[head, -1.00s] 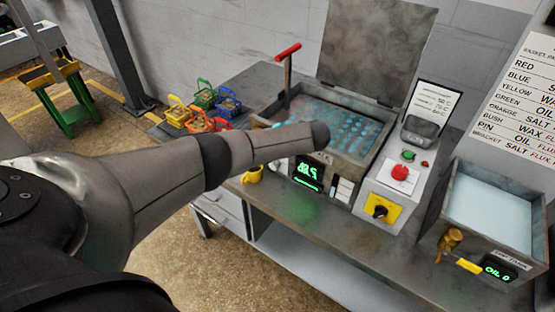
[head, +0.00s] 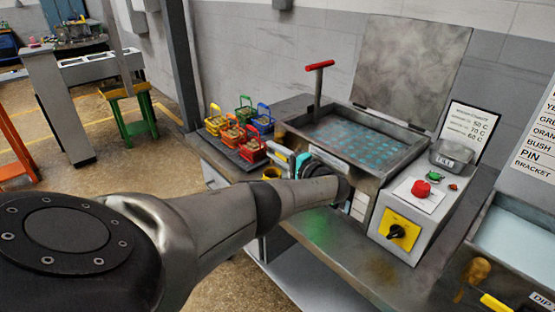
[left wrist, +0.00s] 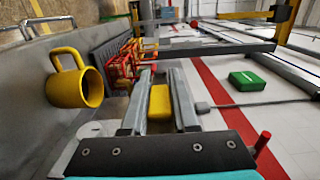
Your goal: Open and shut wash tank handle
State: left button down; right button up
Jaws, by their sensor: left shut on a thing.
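The wash tank (head: 375,145) is an open metal tank with bluish liquid and a raised lid, at the centre right of the head view. A red-topped T-shaped lever (head: 319,67) stands up at its far left corner. My left gripper (head: 281,153) is at the tank's front left, partly hidden behind my own wrist. In the left wrist view its two grey fingers (left wrist: 161,85) are closed on a yellow handle-like piece (left wrist: 160,104). I cannot see how this yellow handle joins the tank. My right gripper is out of view.
A yellow mug (head: 271,173) sits close to my left gripper; it also shows in the left wrist view (left wrist: 76,78). Several coloured baskets (head: 240,127) stand on a dark tray behind it. A control box (head: 408,220) and a dip tank (head: 515,235) are to the right.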

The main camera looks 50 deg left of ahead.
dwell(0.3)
pick_arm(q)
jog(key=shift+w, duration=0.1)
jog(key=c, duration=0.8)
grip_release()
jog(key=shift+o, duration=0.6)
jog(key=d+p, duration=0.1)
jog(key=d, duration=1.4)
jog(key=shift+s+d, duration=0.15)
jog(key=shift+s, duration=0.15)
jog(key=shift+f, duration=0.15)
